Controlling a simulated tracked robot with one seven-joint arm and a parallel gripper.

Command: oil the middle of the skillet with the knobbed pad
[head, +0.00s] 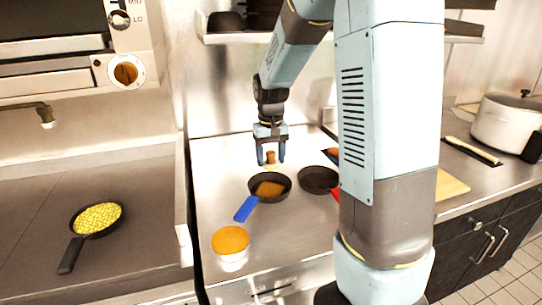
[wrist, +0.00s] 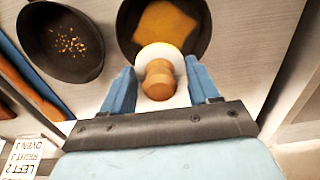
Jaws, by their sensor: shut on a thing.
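The knobbed pad (wrist: 159,80) has a round wooden knob on a white disc. My gripper (wrist: 160,88) is shut on it, one blue finger on each side. In the head view my gripper (head: 270,152) holds the pad (head: 270,158) just behind a dark skillet with a blue handle (head: 246,207). An orange-brown square lies in that skillet (head: 284,182). A second dark skillet (head: 318,179), with a red handle, stands to its right. In the wrist view a skillet with crumbs (wrist: 60,40) is at left. The pad's underside is hidden.
A white tub with an orange top (head: 230,241) stands near the front of the steel counter. A black pan (head: 71,250) with yellow food sits on the left surface. A white pot (head: 505,122) and a cutting board (head: 452,184) are at right. My arm hides part of the counter.

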